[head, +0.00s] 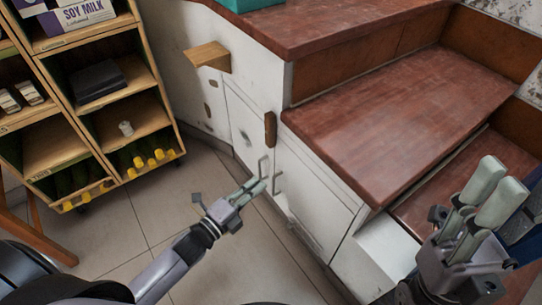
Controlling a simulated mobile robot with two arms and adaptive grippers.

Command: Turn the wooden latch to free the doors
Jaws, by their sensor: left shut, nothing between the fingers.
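The wooden latch (270,129) is a small dark brown block, standing upright at the top of the seam between two white cabinet doors under the stairs. The left door (238,112) and the right door (312,200) look closed, each with a grey metal handle. My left gripper (257,187) is shut and empty, low in front of the doors. In the picture its fingertips lie by the two handles, below the latch; I cannot tell whether they touch. My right gripper (497,182) is raised over the lower steps at the right, away from the latch; its finger gap is unclear.
A wooden shelf unit (130,70) with boxes and yellow-capped bottles stands at the left. A wooden bracket (210,56) juts from the white wall. Red-brown stair treads (400,115) rise at the right. The tiled floor (165,215) between is clear.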

